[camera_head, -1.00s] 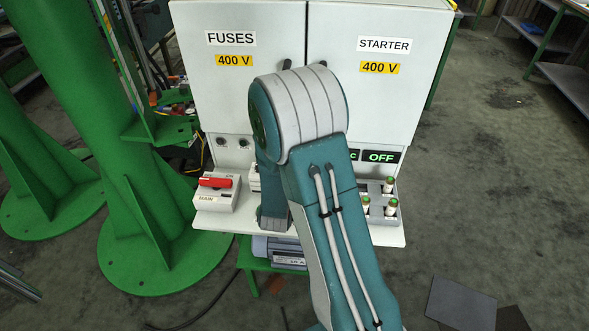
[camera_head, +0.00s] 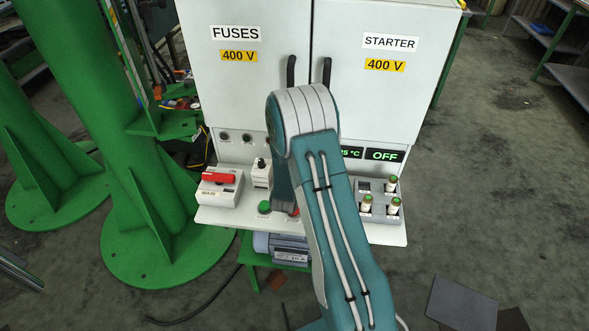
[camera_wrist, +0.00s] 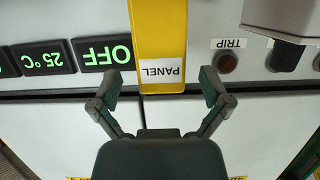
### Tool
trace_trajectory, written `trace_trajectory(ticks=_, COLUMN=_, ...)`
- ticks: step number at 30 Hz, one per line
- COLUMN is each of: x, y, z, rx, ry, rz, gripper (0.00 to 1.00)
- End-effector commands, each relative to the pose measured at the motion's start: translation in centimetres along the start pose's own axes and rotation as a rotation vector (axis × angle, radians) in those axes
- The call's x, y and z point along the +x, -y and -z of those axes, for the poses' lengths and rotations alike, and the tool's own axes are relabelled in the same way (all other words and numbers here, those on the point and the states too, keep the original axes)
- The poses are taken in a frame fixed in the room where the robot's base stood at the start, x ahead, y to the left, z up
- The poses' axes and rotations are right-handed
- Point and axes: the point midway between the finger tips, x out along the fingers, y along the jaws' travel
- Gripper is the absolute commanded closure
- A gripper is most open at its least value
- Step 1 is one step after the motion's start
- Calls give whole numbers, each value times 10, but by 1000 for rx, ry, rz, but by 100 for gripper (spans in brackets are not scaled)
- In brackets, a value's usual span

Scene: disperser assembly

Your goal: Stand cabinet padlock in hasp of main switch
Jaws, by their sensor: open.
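The main switch (camera_head: 219,190) is a pale box with a red handle (camera_head: 218,178) at the left end of the cabinet's shelf in the head view. Its hasp is too small to make out. A yellow block labelled PANEL (camera_wrist: 160,45), apparently the padlock body, fills the upper middle of the wrist view, upside down. Its far end is cut off and no shackle shows. My gripper (camera_wrist: 160,87) is open, with one fingertip on each side of the block's near end and gaps visible. In the head view my arm hides the gripper and the block.
The cabinet (camera_head: 320,60) stands behind the shelf (camera_head: 385,232), with two upright door handles. A black-knobbed switch (camera_head: 261,172) and a green button (camera_head: 264,207) are right of the main switch. A grey holder (camera_head: 377,203) with fuses is at the right. A green post stands left.

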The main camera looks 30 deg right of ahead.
Motion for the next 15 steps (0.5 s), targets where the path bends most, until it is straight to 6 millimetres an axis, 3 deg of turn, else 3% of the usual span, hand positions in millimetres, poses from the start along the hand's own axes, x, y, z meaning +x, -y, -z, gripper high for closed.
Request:
trace_trajectory(ticks=3, x=10, y=-1, z=0, rx=1, ry=1, rz=0, gripper=3)
trace_trajectory(ticks=10, x=12, y=0, z=0, rx=0, ry=0, rz=0, gripper=3)
trace_trajectory(ticks=11, x=12, y=0, z=0, rx=0, ry=0, rz=0, gripper=12)
trace_trajectory(ticks=15, x=12, y=0, z=0, rx=0, ry=0, rz=0, gripper=74)
